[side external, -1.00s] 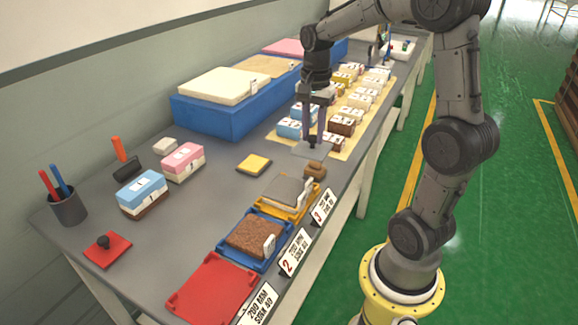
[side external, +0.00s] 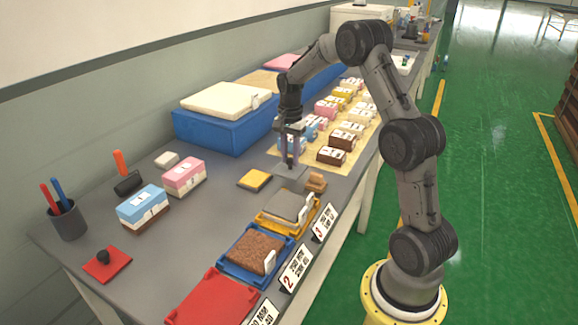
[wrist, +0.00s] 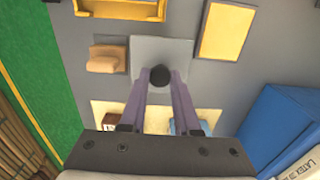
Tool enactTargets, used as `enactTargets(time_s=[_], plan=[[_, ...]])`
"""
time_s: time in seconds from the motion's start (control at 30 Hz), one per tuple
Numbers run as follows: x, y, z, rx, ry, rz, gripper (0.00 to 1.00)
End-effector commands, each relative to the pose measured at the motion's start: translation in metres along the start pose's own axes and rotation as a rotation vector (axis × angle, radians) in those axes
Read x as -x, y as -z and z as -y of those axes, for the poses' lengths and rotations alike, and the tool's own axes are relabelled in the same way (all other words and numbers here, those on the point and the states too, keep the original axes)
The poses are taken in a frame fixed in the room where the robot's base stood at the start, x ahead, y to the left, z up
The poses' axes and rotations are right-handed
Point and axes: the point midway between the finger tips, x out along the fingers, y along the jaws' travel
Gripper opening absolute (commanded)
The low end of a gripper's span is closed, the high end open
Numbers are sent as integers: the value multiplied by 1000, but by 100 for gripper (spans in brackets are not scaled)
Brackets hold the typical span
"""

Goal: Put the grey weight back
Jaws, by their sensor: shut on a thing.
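The grey weight is a flat square plate (side external: 290,171) with a black knob on top; the wrist view shows both the plate (wrist: 160,50) and the knob. My gripper (side external: 290,163) is shut on the knob, its purple-grey fingers on either side of it in the wrist view (wrist: 160,78). The plate looks level, at or close above the grey table; I cannot tell if it touches. It is between a yellow square pad (side external: 254,180) and a tan block (side external: 316,183). In the wrist view the pad (wrist: 227,30) is right of the plate.
A yellow tray (side external: 262,222) with a grey slab, a blue tray (side external: 224,264) with a brown slab and a red tray (side external: 212,300) line the front edge. A blue block (side external: 205,130) bears a cream mattress behind. Several small blocks stand on a pale mat (side external: 322,167).

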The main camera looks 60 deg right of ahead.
Motion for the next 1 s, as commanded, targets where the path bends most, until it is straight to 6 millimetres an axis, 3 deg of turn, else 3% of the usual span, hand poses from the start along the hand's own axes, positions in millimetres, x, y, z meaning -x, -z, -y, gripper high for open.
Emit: enactTargets(time_s=[0.17, 0.4, 0.8, 0.83, 1.0], plan=[[-7, 4, 6, 0, 3, -2, 0], [-35, 4, 7, 0, 3, -2, 0], [-40, 4, 7, 0, 4, -2, 0], [-42, 4, 6, 0, 1, 0, 32], [-42, 4, 6, 0, 1, 0, 60]])
